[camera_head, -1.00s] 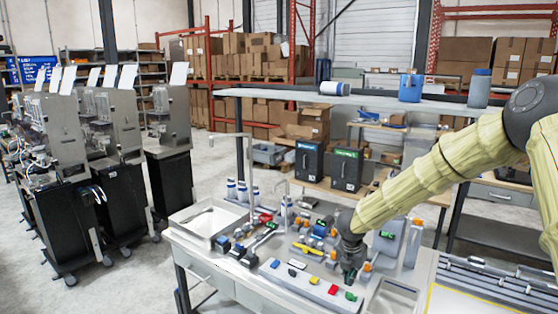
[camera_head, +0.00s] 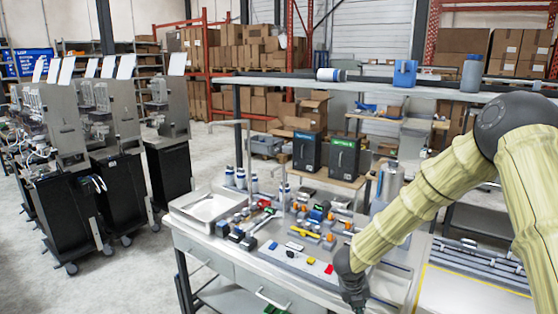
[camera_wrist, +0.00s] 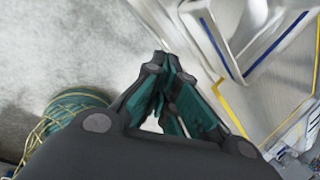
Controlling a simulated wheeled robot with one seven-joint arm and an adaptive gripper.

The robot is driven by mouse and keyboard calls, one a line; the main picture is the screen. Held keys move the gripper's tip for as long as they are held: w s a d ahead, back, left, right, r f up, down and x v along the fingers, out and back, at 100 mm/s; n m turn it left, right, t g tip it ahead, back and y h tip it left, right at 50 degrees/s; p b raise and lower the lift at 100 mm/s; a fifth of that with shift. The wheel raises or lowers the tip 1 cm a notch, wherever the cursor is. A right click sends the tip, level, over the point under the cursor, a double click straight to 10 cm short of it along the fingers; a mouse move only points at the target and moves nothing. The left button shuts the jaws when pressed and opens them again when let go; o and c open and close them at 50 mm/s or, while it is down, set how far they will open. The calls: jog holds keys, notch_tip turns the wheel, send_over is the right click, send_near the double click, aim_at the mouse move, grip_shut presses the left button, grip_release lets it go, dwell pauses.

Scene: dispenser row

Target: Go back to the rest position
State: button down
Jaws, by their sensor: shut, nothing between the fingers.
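My gripper (camera_head: 357,302) hangs at the front edge of the workbench (camera_head: 215,252), low in the head view and partly cut off by the picture's bottom edge. In the wrist view its dark fingers with teal pads (camera_wrist: 165,78) come together, with nothing held between them. Below the fingers the wrist view shows pale grey floor and the metal bench edge. My arm reaches in from the right of the head view and bends down to the gripper.
Small coloured parts and tools (camera_head: 310,261) lie on the bench left of my gripper. A metal tray (camera_head: 207,207) sits at its left end. A shelf (camera_head: 300,83) with bottles runs behind. Dark dispenser carts (camera_head: 120,195) stand left. A round green object (camera_wrist: 80,105) shows beside the fingers.

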jog(key=s+d+f+n+b, duration=0.1)
jog(key=s+f+n+b, duration=0.1)
jog(key=s+f+n, duration=0.7)
jog(key=s+d+f+n+b, duration=0.1)
jog(key=s+f+n+b, duration=0.2)
jog(key=s+f+n, duration=0.5)
jog(key=s+a+f+n+y+b, duration=0.1)
jog(key=s+f+n, duration=0.3)
jog(key=s+n, duration=0.2)
jog(key=s+a+f+n+g+y+b, duration=0.1)
jog(key=s+f+n, duration=0.4)
jog(key=s, duration=0.5)
jog(key=s+a+f+n+g+y+b, duration=0.1)
jog(key=s+f+n+b, duration=0.2)
jog(key=s+f+n, duration=0.2)
jog(key=s+n, duration=0.2)
jog(key=s, duration=0.2)
jog(key=shift+a+n, duration=0.35)
jog(key=shift+n, duration=0.05)
